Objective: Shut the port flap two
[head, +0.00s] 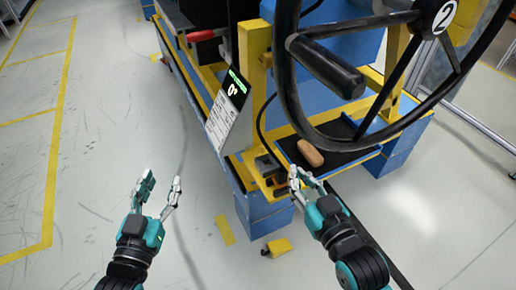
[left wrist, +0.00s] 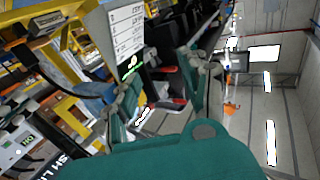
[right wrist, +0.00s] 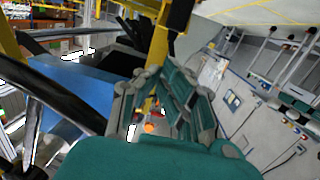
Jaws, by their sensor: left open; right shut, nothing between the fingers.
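I cannot make out with certainty which part is port flap two. A small dark port-like box (head: 266,164) sits on the yellow frame of the dashboard module, just left of my right gripper. My right gripper (head: 297,178) is shut and empty, close in front of the frame's lower corner; I cannot tell whether it touches. Its fingers also show in the right wrist view (right wrist: 160,95). My left gripper (head: 160,184) is open and empty over the floor, left of the module and apart from it. Its spread fingers show in the left wrist view (left wrist: 165,85).
A large black steering wheel (head: 300,110) marked 2 overhangs the module's right side. A brown oval object (head: 310,153) lies in a tray on the module. A display panel reading 0° (head: 233,90) stands at the module's left side. The floor (head: 100,130) to the left is clear.

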